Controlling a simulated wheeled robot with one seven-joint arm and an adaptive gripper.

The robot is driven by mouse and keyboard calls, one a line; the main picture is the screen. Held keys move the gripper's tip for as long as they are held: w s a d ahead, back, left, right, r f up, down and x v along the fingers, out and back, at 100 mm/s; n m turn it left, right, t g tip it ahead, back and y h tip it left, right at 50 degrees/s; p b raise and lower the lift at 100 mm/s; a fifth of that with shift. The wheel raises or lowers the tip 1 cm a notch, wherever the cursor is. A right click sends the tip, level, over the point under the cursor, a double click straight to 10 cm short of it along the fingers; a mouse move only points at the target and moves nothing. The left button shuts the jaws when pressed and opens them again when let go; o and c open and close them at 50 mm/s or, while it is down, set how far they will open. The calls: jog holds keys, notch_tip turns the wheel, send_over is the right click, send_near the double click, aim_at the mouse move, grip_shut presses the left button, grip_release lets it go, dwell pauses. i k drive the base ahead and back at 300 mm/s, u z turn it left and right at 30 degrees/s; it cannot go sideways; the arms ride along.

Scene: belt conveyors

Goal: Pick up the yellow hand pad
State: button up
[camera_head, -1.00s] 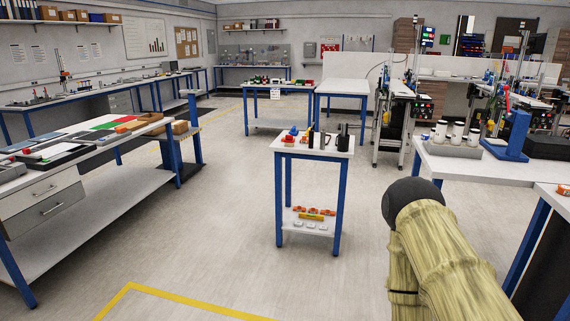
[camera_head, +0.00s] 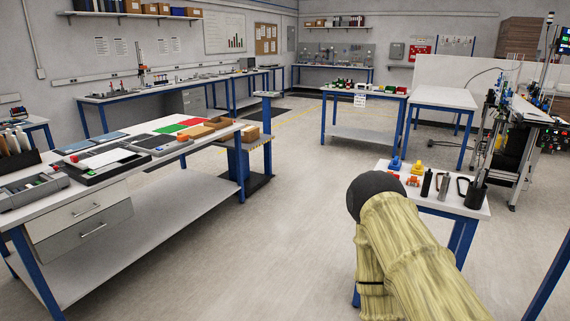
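A small yellow item (camera_head: 417,169) stands on the small table (camera_head: 471,206) at the right. It is too small to tell whether it is the yellow hand pad. My arm (camera_head: 408,246), yellowish with a dark rounded end, covers the left front part of that table and its lower shelf. My gripper's fingers do not show in this view.
On the small table are a blue item (camera_head: 395,163), red pieces and dark cylinders. A long workbench (camera_head: 190,205) with drawers, trays and coloured mats stands at the left. The floor (camera_head: 270,240) between them is clear. More tables stand at the back.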

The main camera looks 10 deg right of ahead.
aim_at(418, 169)
jog(key=z, duration=0.2)
jog(key=i, duration=1.8)
jog(key=z, duration=0.4)
